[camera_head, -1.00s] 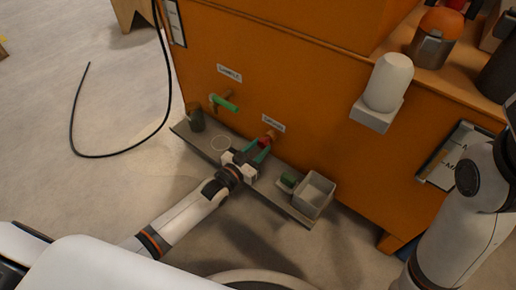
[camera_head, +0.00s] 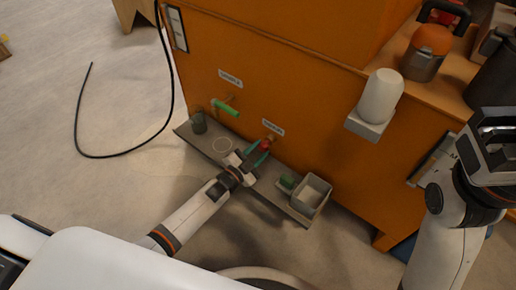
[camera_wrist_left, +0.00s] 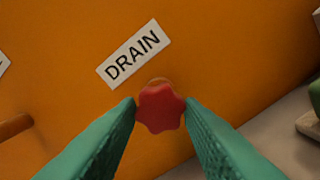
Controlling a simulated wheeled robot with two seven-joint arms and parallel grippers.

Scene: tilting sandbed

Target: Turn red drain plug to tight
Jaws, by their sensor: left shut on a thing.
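The red drain plug (camera_head: 265,145) is a small lobed knob on the orange wall below a white label. In the left wrist view the plug (camera_wrist_left: 160,107) sits under the label reading DRAIN (camera_wrist_left: 133,53). My left gripper (camera_head: 258,152) reaches it from the front, and its two green fingers (camera_wrist_left: 160,112) are shut on the plug, one on each side. No mark showing how tight the plug is can be made out. Links of my right arm show at the right edge; the right fingers are not visible.
A green-handled tap (camera_head: 226,107) is left of the plug. Below, a grey shelf (camera_head: 262,187) holds a dark jar (camera_head: 198,121), a green block (camera_head: 288,181) and a pale open box (camera_head: 325,185). A white bottle (camera_head: 381,95) stands on a bracket. A black cable (camera_head: 112,156) lies left.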

